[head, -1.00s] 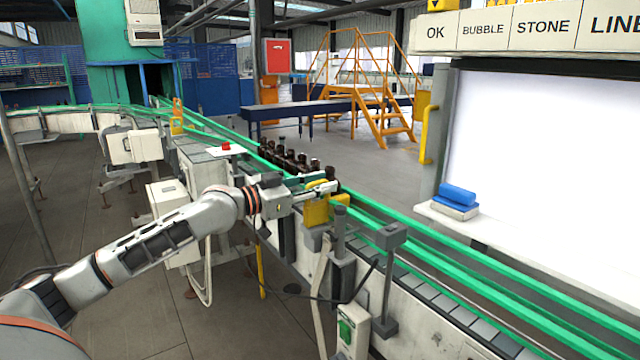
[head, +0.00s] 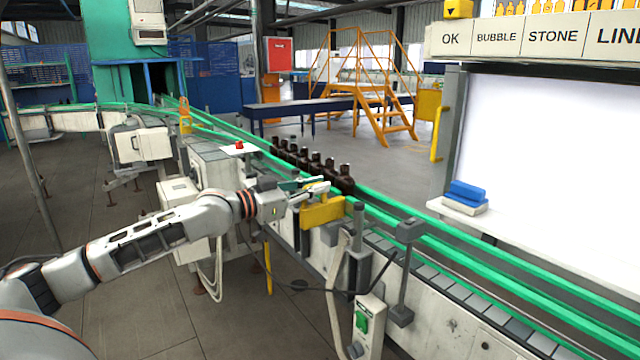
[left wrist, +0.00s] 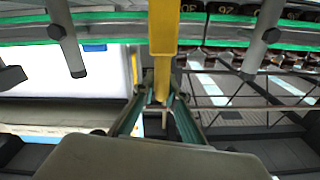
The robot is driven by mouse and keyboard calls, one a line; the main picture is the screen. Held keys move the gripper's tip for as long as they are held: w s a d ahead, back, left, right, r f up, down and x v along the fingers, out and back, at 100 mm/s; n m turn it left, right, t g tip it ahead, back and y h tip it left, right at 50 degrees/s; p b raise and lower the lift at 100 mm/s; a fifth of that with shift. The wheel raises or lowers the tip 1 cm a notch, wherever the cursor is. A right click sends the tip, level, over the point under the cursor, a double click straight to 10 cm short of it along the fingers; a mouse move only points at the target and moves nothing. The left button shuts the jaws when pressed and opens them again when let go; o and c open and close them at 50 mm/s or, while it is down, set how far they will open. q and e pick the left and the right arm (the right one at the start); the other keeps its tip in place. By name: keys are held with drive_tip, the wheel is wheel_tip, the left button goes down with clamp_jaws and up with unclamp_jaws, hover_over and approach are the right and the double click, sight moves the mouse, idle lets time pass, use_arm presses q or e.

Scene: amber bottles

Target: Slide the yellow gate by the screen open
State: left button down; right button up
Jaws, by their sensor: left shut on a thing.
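The yellow gate (head: 322,212) by the screen (head: 550,165) is at the near rail of the conveyor. My left gripper (head: 312,188) is shut on its upper part. In the left wrist view the yellow bar of the gate (left wrist: 163,35) runs down between the fingers of my left gripper (left wrist: 162,98). A row of several dark amber bottles (head: 315,162) stands on the belt just behind the gate, and the gripper covers part of the belt there. My right gripper is not in view.
Green rails (head: 440,240) line the conveyor. A grey sensor post (head: 405,270) and a box with a green switch (head: 365,322) stand close on the near side. Another yellow gate (head: 185,121) is farther up the line. The belt right of the gate is bare.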

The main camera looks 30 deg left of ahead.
use_arm(q)
drive_tip(key=shift+a, duration=0.15)
drive_tip(key=c, duration=2.1)
unclamp_jaws()
drive_tip(key=shift+a, duration=0.1)
drive_tip(key=shift+s, duration=0.15)
drive_tip(key=shift+s+a+f, duration=0.1)
drive_tip(key=shift+s+a, duration=0.05)
drive_tip(key=shift+s, duration=0.2)
drive_tip(key=v, duration=0.6)
drive_tip(key=shift+s, duration=0.15)
drive_tip(key=shift+s, duration=0.15)
